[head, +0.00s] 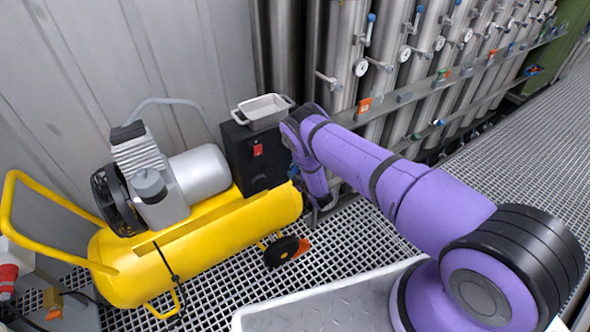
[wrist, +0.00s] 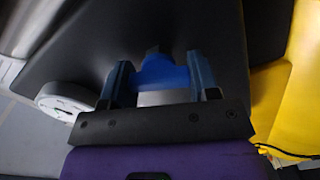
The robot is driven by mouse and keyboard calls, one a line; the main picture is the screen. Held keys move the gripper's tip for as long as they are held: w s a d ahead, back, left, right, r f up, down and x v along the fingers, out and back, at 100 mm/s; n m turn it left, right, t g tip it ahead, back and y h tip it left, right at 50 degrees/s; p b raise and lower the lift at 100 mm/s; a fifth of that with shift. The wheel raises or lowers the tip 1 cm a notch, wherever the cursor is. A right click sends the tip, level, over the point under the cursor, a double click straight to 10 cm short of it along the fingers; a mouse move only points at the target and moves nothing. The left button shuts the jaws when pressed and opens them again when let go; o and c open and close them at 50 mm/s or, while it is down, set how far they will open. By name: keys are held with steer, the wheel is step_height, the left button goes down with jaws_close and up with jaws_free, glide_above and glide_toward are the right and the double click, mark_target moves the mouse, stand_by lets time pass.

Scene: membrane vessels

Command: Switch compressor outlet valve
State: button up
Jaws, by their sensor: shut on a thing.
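The compressor (head: 200,245) is a yellow tank with a grey motor on top, at the left of the head view. Its yellow body (wrist: 292,100) also shows at the right of the wrist view. My gripper (wrist: 158,66) is shut on a blue valve handle (wrist: 160,76), which sits between the two fingers in front of a dark surface. In the head view my purple arm reaches down beside the black box at the compressor's right end. How far the handle is turned I cannot tell.
The black box (head: 246,168) has a red switch (head: 258,150) and a white tray (head: 264,110) on top. A round white gauge-like part (wrist: 66,100) lies left of my gripper. Steel vessels (head: 425,70) with valves line the back. Open grating floor (head: 500,150) lies at the right.

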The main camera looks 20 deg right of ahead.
steer(key=shift+f+n, duration=0.1)
steer(key=shift+n, duration=1)
steer(key=shift+s, duration=0.1)
steer(key=o, duration=0.9)
steer(key=v, duration=1)
steer(key=shift+s+d, duration=0.1)
steer(key=shift+s, duration=0.25)
